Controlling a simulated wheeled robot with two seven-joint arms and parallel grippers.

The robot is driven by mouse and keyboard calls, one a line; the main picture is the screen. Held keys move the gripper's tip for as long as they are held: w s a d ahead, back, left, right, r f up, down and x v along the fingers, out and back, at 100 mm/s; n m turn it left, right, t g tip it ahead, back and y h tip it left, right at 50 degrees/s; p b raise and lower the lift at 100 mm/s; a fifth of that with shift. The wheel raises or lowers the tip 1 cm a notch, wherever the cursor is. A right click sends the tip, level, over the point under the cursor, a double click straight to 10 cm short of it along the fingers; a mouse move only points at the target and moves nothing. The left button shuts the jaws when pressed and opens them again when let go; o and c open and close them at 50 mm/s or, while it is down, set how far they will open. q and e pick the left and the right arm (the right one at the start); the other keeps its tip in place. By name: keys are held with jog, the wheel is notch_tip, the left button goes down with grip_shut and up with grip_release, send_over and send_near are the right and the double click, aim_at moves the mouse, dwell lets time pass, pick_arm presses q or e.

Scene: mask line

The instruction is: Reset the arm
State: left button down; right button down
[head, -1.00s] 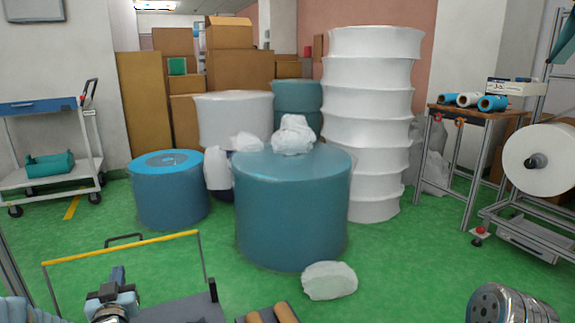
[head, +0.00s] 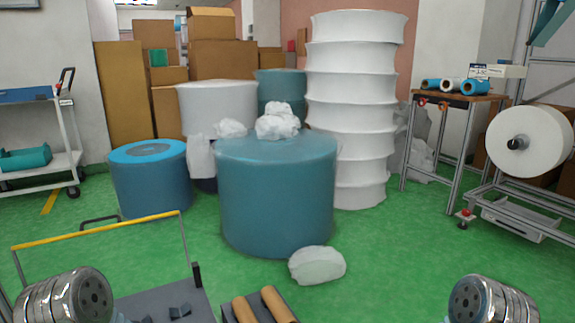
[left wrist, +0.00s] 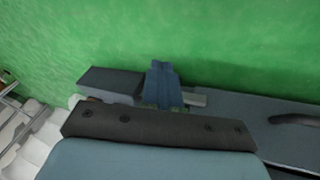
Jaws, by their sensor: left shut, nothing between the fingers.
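My left gripper (left wrist: 163,85) shows in the left wrist view as blue fingers beyond a dark bar; they are shut with nothing between them. Green floor and a grey flat surface lie behind them. In the head view a ribbed metal link of my left arm (head: 75,297) is at the bottom left, and the left fingers are not visible there. A similar link of my right arm (head: 485,300) is at the bottom right; my right gripper is out of view.
A cart with a yellow handle (head: 100,229) stands close in front at the left. Brown rolls (head: 270,302) lie beside it. A large blue roll (head: 275,200) stands ahead, with a white bundle (head: 317,265) on the floor. A roll stand (head: 480,190) is at the right.

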pick_arm(q)
jog(key=s+d+f+g+h+b, duration=0.1)
jog(key=s+d+f+g, duration=0.1)
jog(key=s+d+f, duration=0.3)
notch_tip(320, 180, up, 15)
jog(key=s+p, duration=0.2)
jog(key=p, duration=1.2)
jog(key=shift+g, duration=0.4)
jog(key=shift+a, duration=0.1)
